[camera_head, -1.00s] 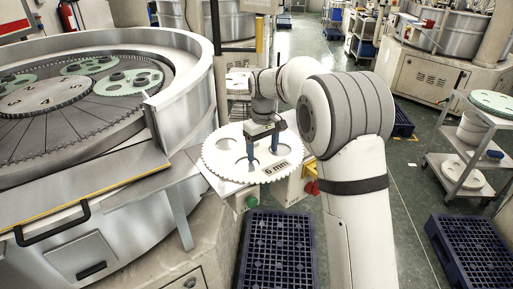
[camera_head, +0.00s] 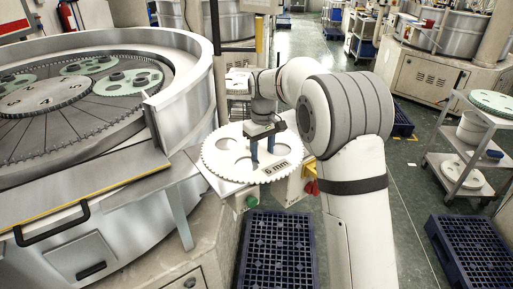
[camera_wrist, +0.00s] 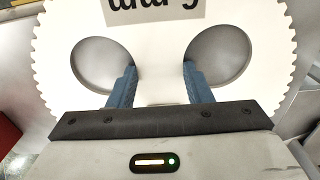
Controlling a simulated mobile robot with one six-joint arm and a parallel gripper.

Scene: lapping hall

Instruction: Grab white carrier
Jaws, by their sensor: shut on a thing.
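The white carrier (camera_head: 222,168), a toothed disc with round holes and a "6 mm" label, lies flat on a small shelf beside the large machine. It also fills much of the wrist view (camera_wrist: 160,40). My gripper (camera_head: 263,157) reaches down onto it from above. In the wrist view its two blue fingers (camera_wrist: 160,72) go into two neighbouring holes and are shut on the strip of carrier between them. The fingertips are partly hidden by the carrier.
The large round lapping machine (camera_head: 150,205) with green carriers (camera_head: 128,82) stands at left. Blue pallets (camera_head: 277,255) lie on the floor below and at right (camera_head: 475,250). A cart (camera_head: 452,150) with discs and a bucket stands at right.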

